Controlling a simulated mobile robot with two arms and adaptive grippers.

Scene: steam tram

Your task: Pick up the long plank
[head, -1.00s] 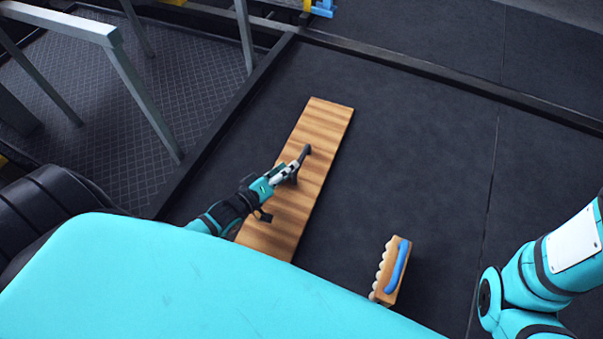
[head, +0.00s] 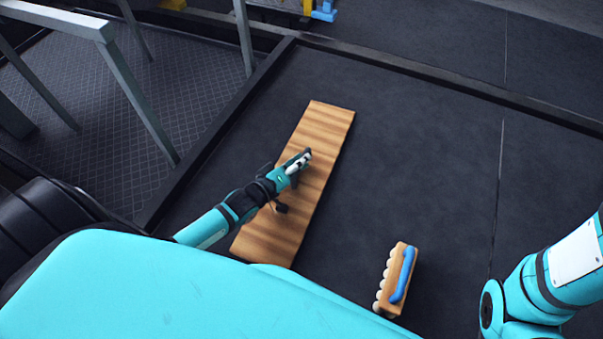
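The long plank (head: 325,130) is a flat board of striped light-brown wood. It lies on the dark floor near the middle of the head view, running from upper right to lower left. My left gripper (head: 303,160) is over the middle of the plank, coming in from the left and covering part of it. Its fingers are small and seen from above, so I cannot tell whether they are open or touching the wood. My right arm shows at the lower right edge, but its gripper is out of view.
A wooden block with a blue handle and pale round knobs (head: 397,280) stands on the floor right of the plank. Grey metal rails (head: 137,88) stand at the upper left. A dark raised edge (head: 215,135) runs left of the plank. The floor (head: 430,160) to the right is clear.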

